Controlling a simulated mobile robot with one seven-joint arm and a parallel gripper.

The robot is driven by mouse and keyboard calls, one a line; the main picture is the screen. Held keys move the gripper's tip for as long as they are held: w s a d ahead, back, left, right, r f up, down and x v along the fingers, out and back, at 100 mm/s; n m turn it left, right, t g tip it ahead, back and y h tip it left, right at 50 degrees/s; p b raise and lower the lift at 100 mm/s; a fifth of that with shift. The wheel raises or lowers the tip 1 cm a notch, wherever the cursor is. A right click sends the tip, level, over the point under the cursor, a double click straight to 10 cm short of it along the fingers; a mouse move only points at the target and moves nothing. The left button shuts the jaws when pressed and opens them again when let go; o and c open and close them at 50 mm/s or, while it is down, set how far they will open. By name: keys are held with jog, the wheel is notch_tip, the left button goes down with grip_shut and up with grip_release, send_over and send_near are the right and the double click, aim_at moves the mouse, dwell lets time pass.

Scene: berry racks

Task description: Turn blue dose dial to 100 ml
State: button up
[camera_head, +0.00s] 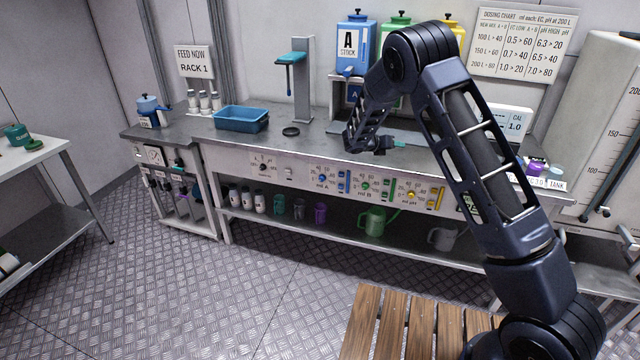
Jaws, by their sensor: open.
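The blue dose dial (323,178) is a small knob with a printed scale on the front panel of the steel bench. It is labelled ml A, and a blue upright strip (343,182) is to its right. The dial's exact setting is too small to read. My gripper (367,147) is above the bench's front edge, up and to the right of the blue dial, apart from it. It is open, with nothing seen between its fingers. My arm comes in from the lower right and hides part of the bench.
A green dial (365,185) and a yellow dial (411,195) are to the right on the same panel. A blue tray (241,119) and black ring (291,131) are on the bench. A green watering can (374,221) is below. A wooden slatted surface (405,325) is in front.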

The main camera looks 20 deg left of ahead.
jog(key=a+f+n+t+y, duration=0.2)
jog(key=a+f+n+t, duration=0.2)
jog(key=a+f+n, duration=0.85)
jog(key=n+t+y, duration=0.4)
jog(key=n+y, duration=0.3)
send_near(321, 180)
jog(key=w, duration=0.8)
jog(key=shift+w+r, duration=0.15)
jog(key=shift+r, duration=0.05)
jog(key=c, duration=1)
jog(key=shift+o, duration=0.2)
